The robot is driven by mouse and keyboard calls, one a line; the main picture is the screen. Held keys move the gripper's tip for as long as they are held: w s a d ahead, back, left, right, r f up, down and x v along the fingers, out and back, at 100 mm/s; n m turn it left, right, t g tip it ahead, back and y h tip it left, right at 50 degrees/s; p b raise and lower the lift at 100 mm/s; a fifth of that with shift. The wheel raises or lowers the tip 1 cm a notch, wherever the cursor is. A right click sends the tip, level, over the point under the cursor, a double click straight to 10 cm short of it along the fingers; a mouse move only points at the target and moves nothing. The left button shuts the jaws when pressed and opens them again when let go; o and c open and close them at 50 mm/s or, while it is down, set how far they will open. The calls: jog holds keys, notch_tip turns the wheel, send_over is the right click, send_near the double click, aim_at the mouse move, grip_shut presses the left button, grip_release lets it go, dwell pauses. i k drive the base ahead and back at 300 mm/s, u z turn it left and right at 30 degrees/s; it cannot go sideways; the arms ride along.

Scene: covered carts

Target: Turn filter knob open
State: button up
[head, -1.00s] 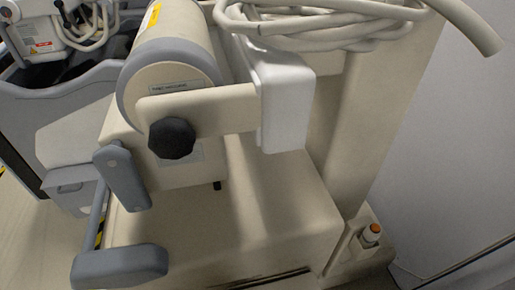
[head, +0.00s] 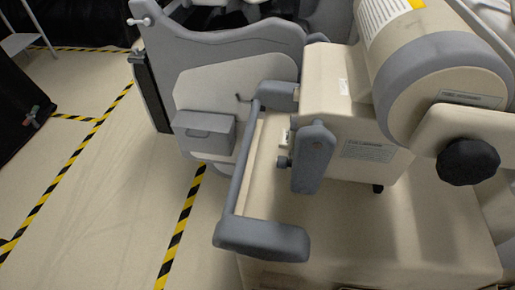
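A black lobed knob (head: 468,162) sits at the right of the head view, on a beige bracket (head: 467,124) in front of a grey-banded cylinder (head: 440,75). Which way the knob is turned cannot be told. Whether it is the filter knob cannot be read from the small labels. A grey lever-like part (head: 313,158) is on the beige housing to its left. My gripper is not in view.
A grey handle bar (head: 262,240) juts from the front of the cart. Open floor (head: 110,215) with yellow-black tape lies to the left. A dark covered object (head: 20,115) stands at the far left.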

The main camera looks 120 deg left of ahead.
aim_at(282, 162)
jog(key=u, duration=3.9)
jog(key=k, duration=0.45)
jog(key=u, duration=1.55)
jog(key=i, duration=0.85)
jog(key=z, duration=0.6)
